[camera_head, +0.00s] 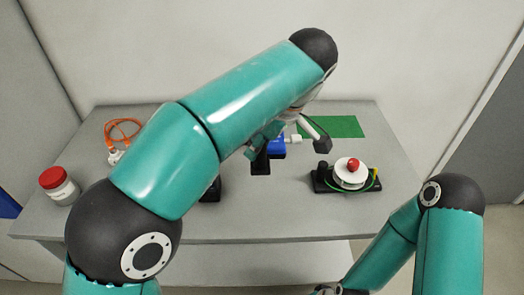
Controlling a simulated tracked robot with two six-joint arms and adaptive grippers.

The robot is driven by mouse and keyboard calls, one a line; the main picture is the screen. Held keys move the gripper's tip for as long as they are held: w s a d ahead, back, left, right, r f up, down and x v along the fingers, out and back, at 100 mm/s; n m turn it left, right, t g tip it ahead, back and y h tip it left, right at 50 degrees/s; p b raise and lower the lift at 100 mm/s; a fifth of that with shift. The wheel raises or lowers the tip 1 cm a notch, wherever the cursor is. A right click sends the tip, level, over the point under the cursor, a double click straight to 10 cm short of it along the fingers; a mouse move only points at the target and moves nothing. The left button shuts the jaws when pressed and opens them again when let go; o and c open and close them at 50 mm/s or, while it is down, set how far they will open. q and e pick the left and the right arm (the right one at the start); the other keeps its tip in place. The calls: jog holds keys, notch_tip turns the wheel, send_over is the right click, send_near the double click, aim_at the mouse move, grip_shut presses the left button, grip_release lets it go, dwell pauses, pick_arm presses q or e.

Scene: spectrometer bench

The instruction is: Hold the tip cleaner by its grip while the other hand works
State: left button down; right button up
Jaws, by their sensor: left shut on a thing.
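My left arm reaches across the table from the lower left, and its gripper (291,152) hangs over the middle of the table. Its dark fingers are on either side of a small blue thing (278,147) with a pale end, which looks like the tip cleaner. The gripper is shut on it. The arm and fingers hide part of this thing, so its full shape cannot be told. My right arm is at the lower right, bent down, and its gripper is out of view.
A black device with a white disc and red knob (353,166) stands at the right. A green mat (334,127) lies behind. An orange cable (123,121) and a red-lidded jar (58,184) are at the left. The table's (400,208) front right is clear.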

jog(key=shift+f, duration=0.1)
pick_arm(q)
jog(key=shift+f+b, duration=7.3)
jog(key=shift+f, duration=1.7)
pick_arm(e)
notch_tip(320, 180, down, 14)
jog(key=shift+f, duration=0.25)
jog(key=shift+c, duration=0.2)
grip_shut()
